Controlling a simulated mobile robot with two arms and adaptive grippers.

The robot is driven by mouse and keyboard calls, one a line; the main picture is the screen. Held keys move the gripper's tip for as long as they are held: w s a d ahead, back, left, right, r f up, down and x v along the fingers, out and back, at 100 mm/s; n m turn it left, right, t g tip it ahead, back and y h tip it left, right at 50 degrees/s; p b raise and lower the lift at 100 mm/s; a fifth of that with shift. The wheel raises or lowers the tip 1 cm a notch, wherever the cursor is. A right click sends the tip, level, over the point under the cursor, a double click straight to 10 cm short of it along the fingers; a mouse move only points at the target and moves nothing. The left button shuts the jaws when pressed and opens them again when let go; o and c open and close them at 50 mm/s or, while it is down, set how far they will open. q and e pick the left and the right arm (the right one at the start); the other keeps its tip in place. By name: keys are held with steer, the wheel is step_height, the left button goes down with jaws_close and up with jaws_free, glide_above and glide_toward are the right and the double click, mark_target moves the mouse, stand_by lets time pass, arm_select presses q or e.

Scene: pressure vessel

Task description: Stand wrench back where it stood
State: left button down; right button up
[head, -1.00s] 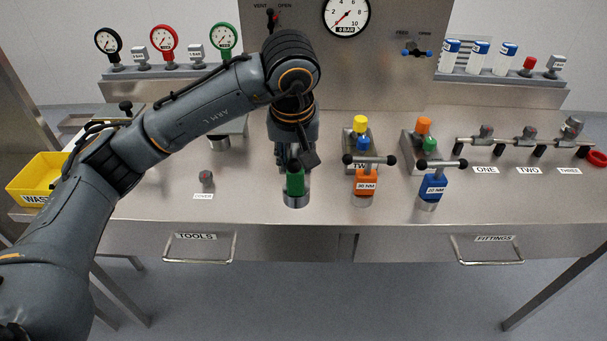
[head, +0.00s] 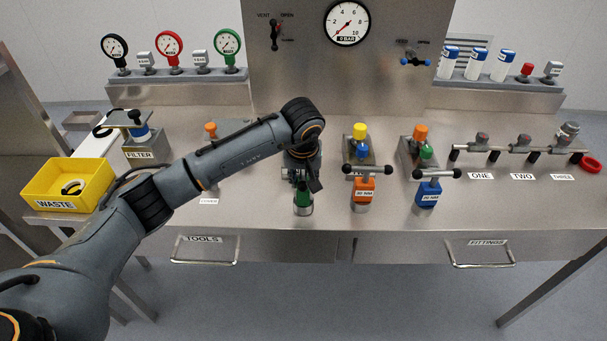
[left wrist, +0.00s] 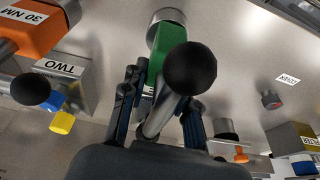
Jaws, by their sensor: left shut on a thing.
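The green wrench (head: 303,209) is upright near the front edge of the steel bench, left of the orange wrench (head: 366,190) and the blue wrench (head: 429,194). My left gripper (head: 302,188) is above it and shut on it. In the left wrist view, the fingers (left wrist: 160,98) lie on both sides of the green wrench body (left wrist: 168,60), with the black ball of its bar close to the camera. A silver cylinder (left wrist: 165,17) shows at its lower end. I cannot tell whether it rests fully on the bench. My right gripper is out of view.
A yellow waste bin (head: 50,203) is at the left. Blocks with coloured caps (head: 421,131) stand behind the wrenches. A valve manifold (head: 520,153) is at the right.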

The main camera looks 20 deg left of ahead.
mark_target(303, 174)
arm_select(q)
steer(key=shift+f+b, duration=0.1)
steer(key=shift+b, duration=0.2)
steer(key=c, duration=1.2)
jaws_free()
steer(key=shift+o, duration=0.9)
steer(key=shift+r, duration=0.4)
steer(key=b+v, duration=0.3)
steer(key=v, duration=0.7)
steer(key=shift+s+r, duration=0.2)
steer(key=shift+r, duration=0.15)
steer(key=shift+s+d+r, duration=0.1)
steer(key=shift+s+r, duration=0.05)
steer(key=shift+r, duration=0.25)
